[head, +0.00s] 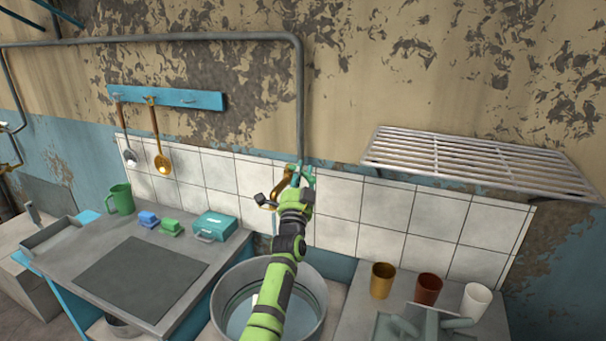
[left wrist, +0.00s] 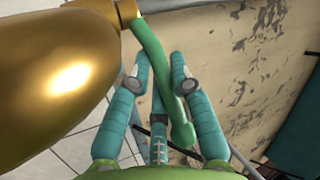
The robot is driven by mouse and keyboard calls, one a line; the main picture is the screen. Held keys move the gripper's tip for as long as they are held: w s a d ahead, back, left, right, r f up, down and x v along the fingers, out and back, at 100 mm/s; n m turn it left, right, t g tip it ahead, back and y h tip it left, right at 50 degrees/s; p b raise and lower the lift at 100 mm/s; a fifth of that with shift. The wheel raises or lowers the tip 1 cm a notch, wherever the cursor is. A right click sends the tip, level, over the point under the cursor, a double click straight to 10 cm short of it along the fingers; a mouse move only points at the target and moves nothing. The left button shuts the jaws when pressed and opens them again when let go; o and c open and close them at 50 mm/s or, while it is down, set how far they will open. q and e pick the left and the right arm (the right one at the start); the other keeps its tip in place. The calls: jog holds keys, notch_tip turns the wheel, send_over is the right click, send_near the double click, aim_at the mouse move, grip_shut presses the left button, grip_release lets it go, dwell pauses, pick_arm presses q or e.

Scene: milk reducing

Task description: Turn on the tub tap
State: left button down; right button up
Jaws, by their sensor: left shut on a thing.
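The brass tub tap (head: 281,188) is on the tiled wall above the round metal tub (head: 223,301). In the left wrist view its gold body (left wrist: 55,70) fills the left side, with a long green lever handle (left wrist: 158,62) extending from it. My left gripper (left wrist: 162,75) has its teal fingers on either side of this handle and is shut on it. In the head view my left gripper (head: 302,174) is at the tap, and my arm covers part of the tub. A thin pale streak (head: 274,224) shows below the spout; I cannot tell whether it is water.
A counter (head: 221,262) on the left holds a green mug (head: 120,199), blue and green blocks and a teal box (head: 215,226). Several cups stand right of the tub, including a white one (head: 476,301). A metal rack (head: 480,160) juts out above them. A pipe runs along the wall.

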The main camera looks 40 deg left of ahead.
pick_arm(q)
jog(key=c, duration=1.1)
grip_release()
jog(key=shift+a+r, duration=0.1)
jog(key=shift+a, duration=0.05)
jog(key=shift+s+d+f, duration=0.3)
jog(key=shift+s, duration=0.05)
jog(key=v, duration=1.1)
jog(key=shift+s+r, duration=0.1)
